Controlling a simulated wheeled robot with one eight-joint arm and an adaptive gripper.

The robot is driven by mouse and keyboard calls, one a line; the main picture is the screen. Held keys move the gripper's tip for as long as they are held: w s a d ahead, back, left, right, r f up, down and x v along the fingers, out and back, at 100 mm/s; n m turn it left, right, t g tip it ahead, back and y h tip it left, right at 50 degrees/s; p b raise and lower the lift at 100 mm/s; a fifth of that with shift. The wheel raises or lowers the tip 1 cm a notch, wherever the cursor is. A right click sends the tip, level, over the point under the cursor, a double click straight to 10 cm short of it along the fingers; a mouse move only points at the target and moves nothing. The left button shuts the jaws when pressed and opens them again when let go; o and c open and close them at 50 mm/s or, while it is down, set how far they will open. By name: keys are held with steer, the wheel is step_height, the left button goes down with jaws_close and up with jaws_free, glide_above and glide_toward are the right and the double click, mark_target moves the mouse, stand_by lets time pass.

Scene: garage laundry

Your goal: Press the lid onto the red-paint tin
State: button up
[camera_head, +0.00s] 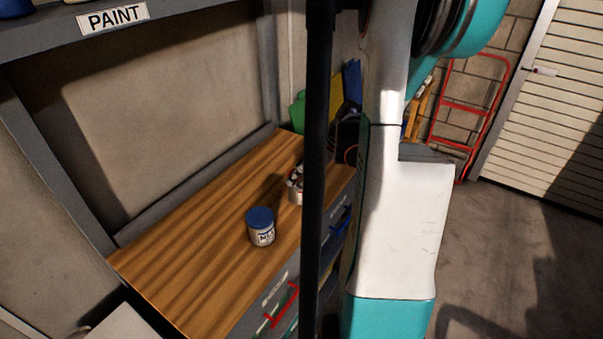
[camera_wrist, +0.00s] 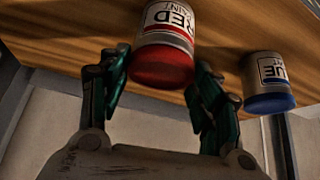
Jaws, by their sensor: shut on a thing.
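The red-paint tin (camera_wrist: 168,17) stands on the wooden bench and appears upside down in the wrist view, with its "RED PAINT" label showing. A red lid (camera_wrist: 162,68) sits at the tin's top end, in line with it; I cannot tell whether it is fully seated. My gripper (camera_wrist: 160,72) has one dark green finger on each side of the lid and is shut on it. In the head view the red-paint tin (camera_head: 295,196) is small and partly hidden by the fingers and a dark post.
A blue-paint tin (camera_head: 261,232) with a blue lid stands close by on the wooden bench (camera_head: 190,262); it also shows in the wrist view (camera_wrist: 266,82). A shelf marked PAINT (camera_head: 40,35) hangs above. The bench's left part is clear.

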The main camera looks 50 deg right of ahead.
stand_by(0.4)
steer(key=o, duration=0.8)
steer(key=shift+f, duration=0.1)
steer(key=shift+o, duration=0.2)
steer(key=o, duration=0.4)
steer(key=shift+o, duration=0.2)
steer(key=shift+r+p, duration=2.45)
steer(key=shift+r, duration=1.1)
